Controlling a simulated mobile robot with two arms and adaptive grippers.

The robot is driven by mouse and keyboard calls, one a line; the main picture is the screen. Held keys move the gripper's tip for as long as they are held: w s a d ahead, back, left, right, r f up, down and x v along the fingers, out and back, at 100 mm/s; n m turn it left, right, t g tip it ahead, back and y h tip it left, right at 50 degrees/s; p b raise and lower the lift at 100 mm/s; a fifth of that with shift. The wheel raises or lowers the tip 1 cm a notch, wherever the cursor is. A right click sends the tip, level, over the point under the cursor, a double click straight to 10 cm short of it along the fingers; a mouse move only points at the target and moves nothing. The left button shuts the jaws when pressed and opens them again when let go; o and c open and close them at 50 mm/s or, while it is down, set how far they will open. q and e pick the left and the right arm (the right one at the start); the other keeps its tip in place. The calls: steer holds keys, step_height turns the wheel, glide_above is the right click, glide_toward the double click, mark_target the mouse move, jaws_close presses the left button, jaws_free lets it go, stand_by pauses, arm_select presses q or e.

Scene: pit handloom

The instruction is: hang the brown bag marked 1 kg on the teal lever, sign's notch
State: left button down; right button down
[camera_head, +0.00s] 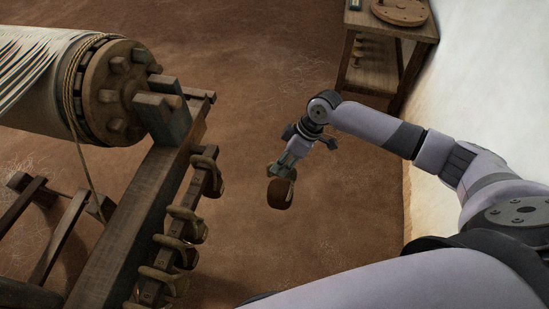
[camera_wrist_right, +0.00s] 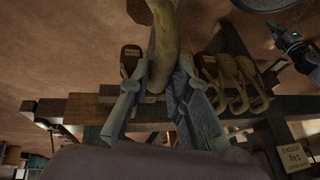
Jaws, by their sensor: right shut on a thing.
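My right gripper (camera_head: 288,168) is shut on the tan loop of a brown bag (camera_head: 281,194), which hangs over open floor to the right of the loom beam. In the right wrist view the loop (camera_wrist_right: 165,45) passes between the fingers. I cannot read a mark on the held bag. Another brown bag with a small pale label (camera_wrist_right: 130,60) shows beyond the fingers, its writing too small to read. I cannot make out the teal lever or its notch for certain. A pale sign (camera_wrist_right: 295,158) with dark writing stands at the lower right of the wrist view.
Several brown bags with tan loops (camera_head: 180,222) hang along the wooden loom beam (camera_head: 140,220). The warp roller (camera_head: 115,95) is at upper left. A small wooden table (camera_head: 390,25) stands by the white wall. A grey and black part of mine (camera_wrist_right: 290,40) shows in the wrist view.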

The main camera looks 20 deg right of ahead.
mark_target(297, 167)
steer(key=shift+s+d+r+p, duration=0.2)
steer(key=shift+s+d+p, duration=0.4)
steer(key=shift+d, duration=0.4)
steer(key=shift+s+d+r+p, duration=0.2)
steer(key=shift+s+d+p, duration=0.3)
steer(key=shift+s+d, duration=0.35)
steer(key=shift+w, duration=0.15)
